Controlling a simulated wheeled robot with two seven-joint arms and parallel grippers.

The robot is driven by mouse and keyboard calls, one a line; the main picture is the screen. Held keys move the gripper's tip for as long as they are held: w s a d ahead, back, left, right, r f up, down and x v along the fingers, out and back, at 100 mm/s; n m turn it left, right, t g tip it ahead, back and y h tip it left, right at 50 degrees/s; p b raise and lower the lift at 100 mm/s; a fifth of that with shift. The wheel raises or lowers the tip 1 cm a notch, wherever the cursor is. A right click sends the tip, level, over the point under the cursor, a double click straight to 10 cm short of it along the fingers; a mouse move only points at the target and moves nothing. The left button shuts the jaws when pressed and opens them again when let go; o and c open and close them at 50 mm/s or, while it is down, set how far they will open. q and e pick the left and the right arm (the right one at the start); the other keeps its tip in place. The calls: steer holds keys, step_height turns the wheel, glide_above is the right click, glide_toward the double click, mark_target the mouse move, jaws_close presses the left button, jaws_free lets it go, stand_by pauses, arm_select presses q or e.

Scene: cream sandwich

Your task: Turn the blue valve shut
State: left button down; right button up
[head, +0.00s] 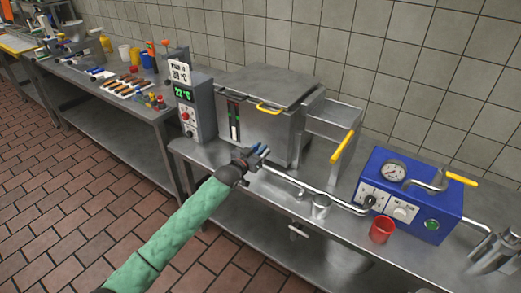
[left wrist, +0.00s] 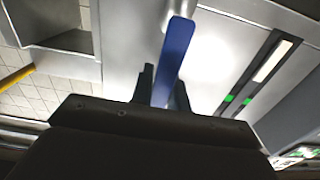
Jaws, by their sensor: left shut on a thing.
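The blue valve handle (left wrist: 176,48) runs between my left gripper's fingers (left wrist: 163,88) in the left wrist view, and its far end meets a bright metal pipe. In the head view my left gripper (head: 255,156), at the end of the green-sleeved arm, is shut on the handle in front of the steel vat. Only a small blue part shows there; the gripper hides most of the valve. A metal pipe (head: 315,190) runs from near the gripper to the right. My right gripper is not in view.
The steel vat (head: 255,125) with a yellow lid handle stands just behind. A control box (head: 193,108) with a green display is to its left. A blue pump unit (head: 440,207) and red cup (head: 382,230) stand at the right on the steel table.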

arm_select(q)
steer(key=shift+a+f, duration=0.1)
steer(key=shift+f, duration=0.05)
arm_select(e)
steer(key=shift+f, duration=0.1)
arm_select(q)
steer(key=c, duration=1.4)
jaws_free()
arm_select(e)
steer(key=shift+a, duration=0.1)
arm_select(q)
steer(key=shift+o, duration=0.2)
